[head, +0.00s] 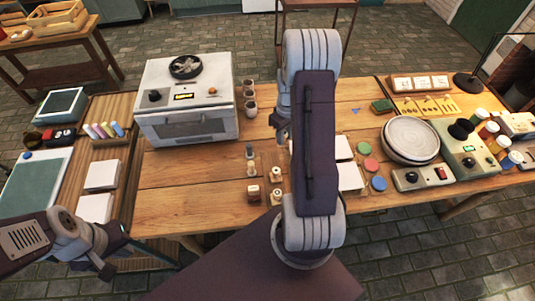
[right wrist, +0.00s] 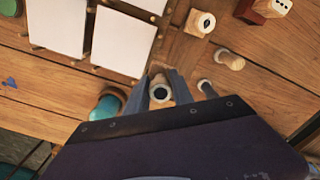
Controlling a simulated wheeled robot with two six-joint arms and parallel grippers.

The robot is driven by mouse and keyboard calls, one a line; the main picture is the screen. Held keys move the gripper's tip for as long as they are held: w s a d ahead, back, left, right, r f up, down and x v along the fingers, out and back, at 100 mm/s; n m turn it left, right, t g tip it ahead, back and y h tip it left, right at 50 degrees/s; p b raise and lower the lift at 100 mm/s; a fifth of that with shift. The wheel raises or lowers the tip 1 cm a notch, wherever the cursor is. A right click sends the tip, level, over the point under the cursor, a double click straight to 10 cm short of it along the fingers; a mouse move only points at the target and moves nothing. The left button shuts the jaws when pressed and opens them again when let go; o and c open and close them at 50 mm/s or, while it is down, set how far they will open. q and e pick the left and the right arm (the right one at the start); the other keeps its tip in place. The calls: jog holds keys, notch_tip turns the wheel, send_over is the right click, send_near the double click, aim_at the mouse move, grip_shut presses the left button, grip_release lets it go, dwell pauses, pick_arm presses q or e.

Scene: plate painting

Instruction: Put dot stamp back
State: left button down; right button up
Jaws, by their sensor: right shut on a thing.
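My right gripper (right wrist: 158,88) is shut on a small wooden stamp (right wrist: 160,91), taken as the dot stamp; its pale round end with a dark centre shows between the fingers. In the head view my right gripper (head: 282,133) hangs over the table middle, and the held stamp is not clear there. Other small stamps stand on wooden holders, one with a dark ring (right wrist: 200,22) and a plain wooden one (right wrist: 229,60). They also show in the head view, one at the front (head: 275,196). My left gripper (head: 108,270) is at the lower left, away from the stamps; its jaws are unclear.
A kiln (head: 187,105) stands left. Coloured pads (head: 370,164), a round plate (head: 410,138) and paint bottles (head: 488,131) are right.

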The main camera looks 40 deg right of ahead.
jog(key=a+f, duration=0.1)
jog(key=a, duration=0.1)
jog(key=w+a+f, duration=0.2)
jog(key=a, duration=0.1)
jog(key=shift+a+f, duration=0.3)
jog(key=shift+f, duration=2.1)
jog(key=shift+f, duration=0.1)
jog(key=o, duration=1.1)
jog(key=shift+c, duration=0.2)
notch_tip(320, 180, up, 12)
jog(key=s+a+r, duration=0.2)
jog(key=s+a, duration=0.3)
jog(key=a, duration=0.2)
jog(key=s+a+r+m+t, duration=0.1)
jog(key=s+a+r, duration=0.1)
jog(key=s+a, duration=0.4)
jog(key=a, duration=0.2)
jog(key=shift+a, duration=0.3)
